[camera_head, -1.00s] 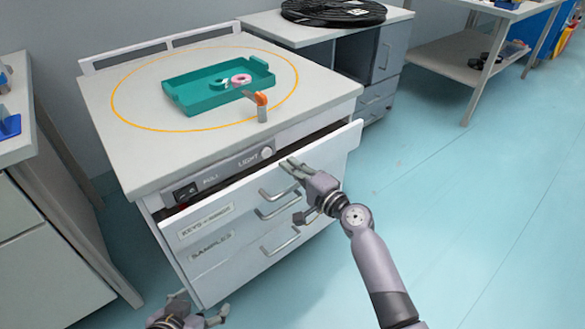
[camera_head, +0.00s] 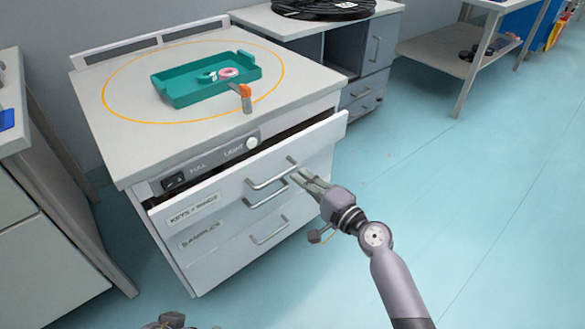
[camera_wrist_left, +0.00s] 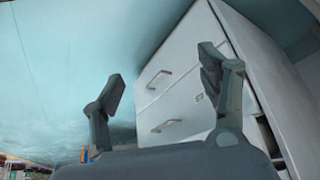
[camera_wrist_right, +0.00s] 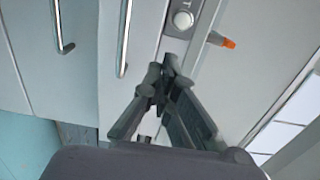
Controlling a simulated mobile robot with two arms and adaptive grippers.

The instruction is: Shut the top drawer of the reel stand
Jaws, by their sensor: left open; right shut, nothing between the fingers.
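The reel stand (camera_head: 100,95) is a white cabinet with a light top. Its top drawer (camera_head: 225,187), labelled "KEYS + RINGS", is partly pulled out, with a dark gap behind its front. The top drawer's bar handle (camera_head: 270,179) is on the front. My right gripper (camera_head: 303,179) is shut and empty, just right of this handle in front of the drawer; whether it touches cannot be told. Its fingers also show in the right wrist view (camera_wrist_right: 163,88). My left gripper (camera_head: 168,322) is mostly cut off at the bottom edge; the left wrist view shows it open and empty (camera_wrist_left: 160,95).
A teal tray (camera_head: 190,93) with a pink ring (camera_head: 228,73) and an orange-tipped object (camera_head: 245,95) are on the stand's top. Lower drawers (camera_head: 200,237) look closed. Another cabinet (camera_head: 20,235) stands at left. The floor (camera_head: 450,210) at right is clear.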

